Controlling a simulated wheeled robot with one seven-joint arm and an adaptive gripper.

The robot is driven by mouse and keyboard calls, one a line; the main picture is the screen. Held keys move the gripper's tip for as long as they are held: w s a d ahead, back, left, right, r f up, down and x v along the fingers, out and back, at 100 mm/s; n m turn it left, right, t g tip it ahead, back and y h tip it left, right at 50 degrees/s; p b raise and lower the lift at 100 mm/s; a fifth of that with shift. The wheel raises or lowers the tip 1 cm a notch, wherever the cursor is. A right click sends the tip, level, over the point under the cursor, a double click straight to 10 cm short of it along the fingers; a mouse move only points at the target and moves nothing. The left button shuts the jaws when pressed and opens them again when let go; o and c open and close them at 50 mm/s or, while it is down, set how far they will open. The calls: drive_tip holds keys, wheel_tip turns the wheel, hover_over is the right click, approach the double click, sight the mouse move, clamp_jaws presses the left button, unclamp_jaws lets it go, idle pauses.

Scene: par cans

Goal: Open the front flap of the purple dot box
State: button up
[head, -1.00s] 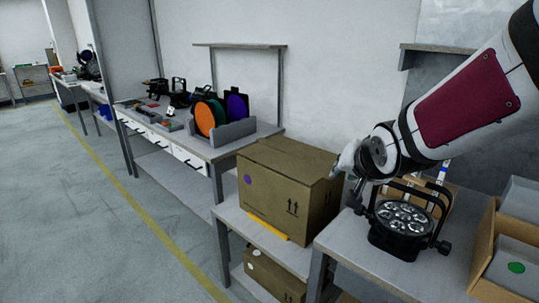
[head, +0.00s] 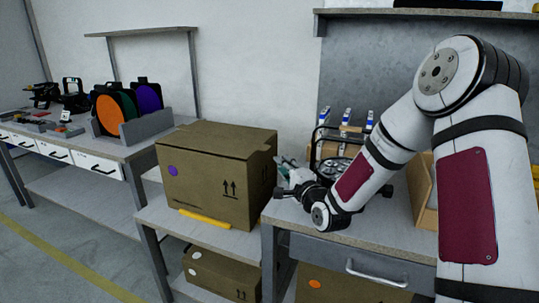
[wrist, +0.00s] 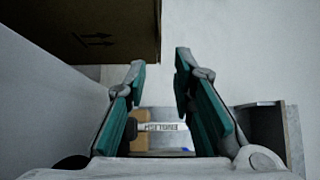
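The purple dot box (head: 215,175) is a brown cardboard box on a shelf left of my arm. Its purple dot (head: 173,170) is on the front face, with two up arrows further right. Its top looks closed in the head view. My gripper (head: 284,176) is just right of the box's right side, apart from it as far as I can tell. In the wrist view, my gripper (wrist: 157,80) has its two teal-padded fingers spread with nothing between them. The box (wrist: 85,28) fills the upper left of that view, above and left of the fingers.
A yellow item (head: 205,218) lies at the box's front lower edge. More cardboard boxes (head: 220,275) sit on the shelf below. A black lamp (head: 330,165) stands behind my gripper on the right workbench (head: 330,232). Coloured discs (head: 110,112) stand on the left bench.

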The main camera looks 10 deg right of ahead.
sight(267, 149)
drive_tip(key=w, duration=0.4)
drive_tip(key=w+a+b, duration=0.1)
drive_tip(key=w, duration=0.3)
drive_tip(key=w+a, duration=0.1)
drive_tip(key=w, duration=0.4)
drive_tip(key=shift+a+b, duration=0.1)
drive_tip(key=shift+b, duration=0.25)
clamp_jaws()
